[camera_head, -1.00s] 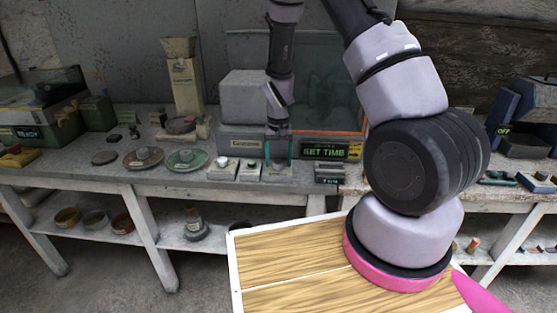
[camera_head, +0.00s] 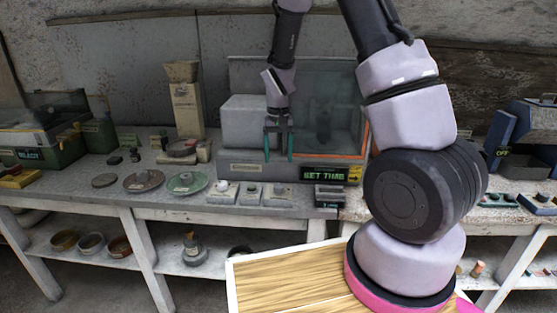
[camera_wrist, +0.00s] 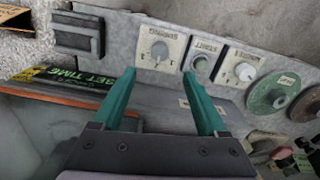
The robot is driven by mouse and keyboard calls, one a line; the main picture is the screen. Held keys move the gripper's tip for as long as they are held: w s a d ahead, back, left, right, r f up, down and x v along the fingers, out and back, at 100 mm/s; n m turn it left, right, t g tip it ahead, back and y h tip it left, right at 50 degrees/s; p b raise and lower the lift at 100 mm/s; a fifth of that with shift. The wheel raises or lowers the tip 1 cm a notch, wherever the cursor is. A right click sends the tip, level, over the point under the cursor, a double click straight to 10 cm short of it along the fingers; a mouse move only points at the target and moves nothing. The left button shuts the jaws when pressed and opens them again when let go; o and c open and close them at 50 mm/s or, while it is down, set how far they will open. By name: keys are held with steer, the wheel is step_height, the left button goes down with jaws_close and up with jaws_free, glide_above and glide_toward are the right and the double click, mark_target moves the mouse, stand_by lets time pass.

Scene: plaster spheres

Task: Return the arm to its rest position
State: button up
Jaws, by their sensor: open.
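My gripper (camera_head: 278,150) is open, with two teal fingers pointing down and nothing between them. In the head view it hangs above the bench, in front of the grey machine (camera_head: 243,122) with the glass-like panel. The green-lit "SET TIME" display (camera_head: 325,174) is just right of and below the fingers. In the wrist view the open fingers (camera_wrist: 163,95) stand apart over the machine's front, with a dial block (camera_wrist: 160,50) beyond them. My arm's large joints cover the right part of the head view.
Small control blocks (camera_head: 250,193) line the bench's front edge below my gripper. A green disc (camera_head: 188,183) and a brown disc (camera_head: 144,181) lie to the left. A tall box (camera_head: 187,108) stands behind them. Bowls (camera_head: 91,243) sit on the lower shelf. The air above the bench's left part is clear.

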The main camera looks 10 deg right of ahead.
steer(key=s+d+r+m+t+y, duration=0.15)
steer(key=s+r, duration=0.25)
steer(key=r, duration=0.6)
steer(key=s+d+r+t, duration=0.2)
steer(key=s+r, duration=0.1)
steer(key=r, duration=0.7)
steer(key=s+d+r+t, duration=0.1)
steer(key=s+r+t, duration=0.1)
steer(key=s+r, duration=0.3)
steer(key=s+d+r+t, duration=0.1)
steer(key=s+r, duration=0.4)
steer(key=s, duration=0.5)
steer(key=shift+d+r+t, duration=0.15)
steer(key=shift+r+t, duration=0.2)
steer(key=shift+r, duration=0.05)
steer(key=shift+m+y, duration=0.25)
